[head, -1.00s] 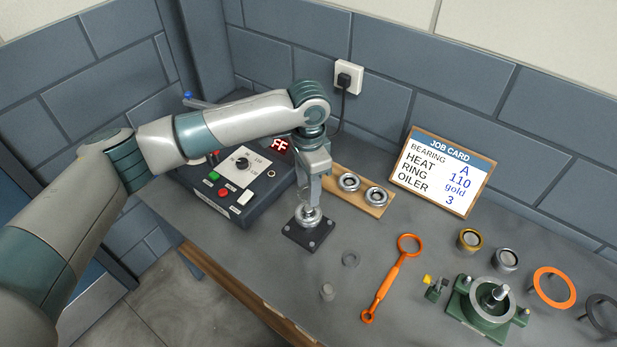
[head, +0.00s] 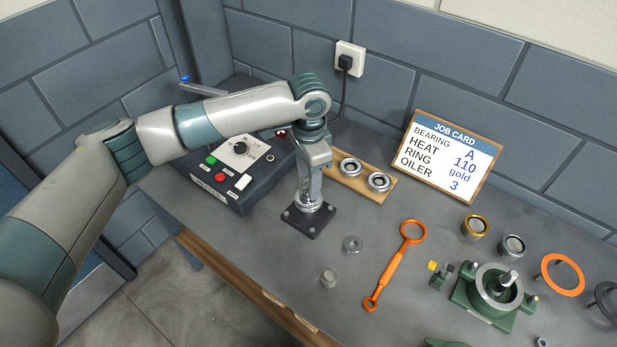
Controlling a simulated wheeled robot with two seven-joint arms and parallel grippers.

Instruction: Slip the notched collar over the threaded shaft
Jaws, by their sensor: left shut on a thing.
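My left gripper (head: 311,197) points straight down over a dark square base plate (head: 308,221) with bolts in its corners. Its fingers are shut on a silvery ring, which I take to be the notched collar (head: 312,208), just above the plate. The notches are too small to make out. The threaded shaft seems to be hidden behind the fingers and collar, so I cannot tell how far the collar is around it. My right gripper is out of view.
A control box (head: 240,172) stands behind left. A wooden board (head: 366,189) holds two bearings. A loose grey ring (head: 352,244), a grey cylinder (head: 328,277) and an orange tool (head: 392,268) lie nearby. A green casing (head: 478,309) stands at right.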

